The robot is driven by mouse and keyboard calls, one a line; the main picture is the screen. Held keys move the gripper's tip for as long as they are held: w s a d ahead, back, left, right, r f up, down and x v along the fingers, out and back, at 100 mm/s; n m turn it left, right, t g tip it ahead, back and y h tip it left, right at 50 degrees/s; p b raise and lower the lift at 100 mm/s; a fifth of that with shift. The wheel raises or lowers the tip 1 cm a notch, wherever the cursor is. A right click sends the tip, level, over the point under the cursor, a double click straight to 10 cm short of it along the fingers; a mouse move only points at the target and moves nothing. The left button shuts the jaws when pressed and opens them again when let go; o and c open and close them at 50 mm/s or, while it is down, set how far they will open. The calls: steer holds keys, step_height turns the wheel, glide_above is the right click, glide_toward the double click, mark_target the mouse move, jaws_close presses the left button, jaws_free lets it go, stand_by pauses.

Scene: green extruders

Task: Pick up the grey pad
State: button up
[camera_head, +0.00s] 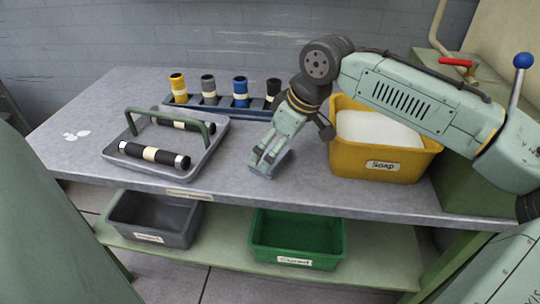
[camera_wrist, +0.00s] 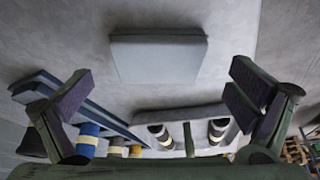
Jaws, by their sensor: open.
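The grey pad (camera_wrist: 158,58) is a flat blue-grey rectangular block lying on the grey worktop. In the wrist view it lies ahead of and between my open fingers, clear of both. My gripper (camera_wrist: 160,92) has its two dark-padded fingers spread wide with nothing between them. In the head view my gripper (camera_head: 262,163) points down near the front of the worktop, right over the pad (camera_head: 281,164), and its fingers hide part of it. Whether the fingertips touch the pad cannot be told there.
A grey tray (camera_head: 112,153) with a green handle and dark rollers stands to the left. A blue rack (camera_head: 215,112) with yellow, grey, blue and black rollers is behind. A yellow Soap bin (camera_head: 425,163) stands close on the right. Grey (camera_head: 150,238) and green (camera_head: 295,263) bins sit below.

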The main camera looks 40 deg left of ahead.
steer(key=shift+x, duration=1.45)
steer(key=shift+c, duration=0.4)
steer(key=c, duration=1.2)
steer(key=shift+r, duration=0.15)
steer(key=shift+r, duration=0.45)
step_height(320, 180, up, 2)
steer(key=shift+r+b, duration=0.1)
steer(key=shift+b, duration=0.35)
steer(key=s+b, duration=0.1)
steer(key=s, duration=0.4)
steer(key=s+a+r+b, duration=0.1)
steer(key=s, duration=0.4)
steer(key=s+b, duration=0.1)
steer(key=s, duration=0.5)
steer(key=shift+a+r+b, duration=0.15)
steer(key=shift+r+b, duration=0.15)
steer(key=shift+r, duration=0.05)
